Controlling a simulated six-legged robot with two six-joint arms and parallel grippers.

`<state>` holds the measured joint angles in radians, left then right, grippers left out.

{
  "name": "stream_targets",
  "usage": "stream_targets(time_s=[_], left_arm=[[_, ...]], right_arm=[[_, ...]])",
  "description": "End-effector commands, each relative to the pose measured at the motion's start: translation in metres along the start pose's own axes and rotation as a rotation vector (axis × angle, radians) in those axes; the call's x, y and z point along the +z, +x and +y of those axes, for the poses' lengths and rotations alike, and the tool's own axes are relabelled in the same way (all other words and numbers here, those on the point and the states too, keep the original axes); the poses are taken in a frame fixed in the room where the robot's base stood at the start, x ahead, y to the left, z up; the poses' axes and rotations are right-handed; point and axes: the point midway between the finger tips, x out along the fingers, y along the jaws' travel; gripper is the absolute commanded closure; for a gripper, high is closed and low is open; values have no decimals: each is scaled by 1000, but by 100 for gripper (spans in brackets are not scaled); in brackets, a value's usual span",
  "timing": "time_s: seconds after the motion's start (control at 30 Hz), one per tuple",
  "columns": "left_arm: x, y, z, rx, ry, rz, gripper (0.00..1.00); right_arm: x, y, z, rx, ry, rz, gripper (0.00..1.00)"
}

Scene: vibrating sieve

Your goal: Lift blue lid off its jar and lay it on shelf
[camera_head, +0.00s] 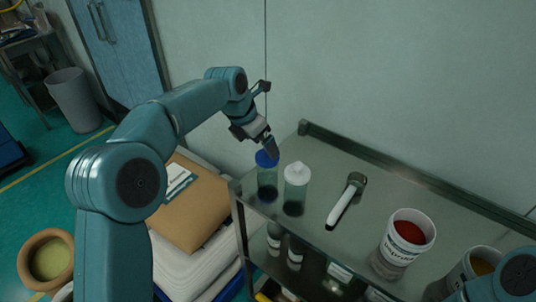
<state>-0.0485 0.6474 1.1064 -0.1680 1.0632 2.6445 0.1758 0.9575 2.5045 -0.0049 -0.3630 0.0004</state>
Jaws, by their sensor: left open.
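The blue lid (266,158) sits on a clear jar (267,182) at the left end of the metal shelf (310,160). My left gripper (266,143) is open, pointing down just above the lid. Its fingertips are close to the lid, and I cannot tell whether they touch it. Of my right arm only a teal part shows at the lower right corner; its gripper is out of view.
A jar with a white lid (296,172) stands close to the right of the blue-lidded jar. A white-handled scoop (345,203) lies mid-shelf. A white tub with red contents (408,235) stands farther right. Bare shelf lies around the scoop. The wall is behind.

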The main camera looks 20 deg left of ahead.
Motion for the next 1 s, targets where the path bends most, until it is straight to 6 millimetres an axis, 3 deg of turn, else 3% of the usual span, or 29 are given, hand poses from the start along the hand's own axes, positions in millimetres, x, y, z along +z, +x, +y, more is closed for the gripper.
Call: stream_targets(time_s=[0.37, 0.63, 0.67, 0.8, 1.0], left_arm=[[-1, 50, -2, -1, 0, 3, 0], [-1, 54, -2, 0, 0, 0, 0], [-1, 54, -2, 0, 0, 0, 6], [-1, 54, -2, 0, 0, 1, 51], [-2, 55, -2, -1, 0, 2, 51]], right_arm=[[0, -11, -4, 0, 0, 0, 57], [0, -10, -4, 0, 0, 0, 57], [0, -10, -4, 0, 0, 0, 57], [0, -10, -4, 0, 0, 0, 57], [0, -10, -4, 0, 0, 0, 57]])
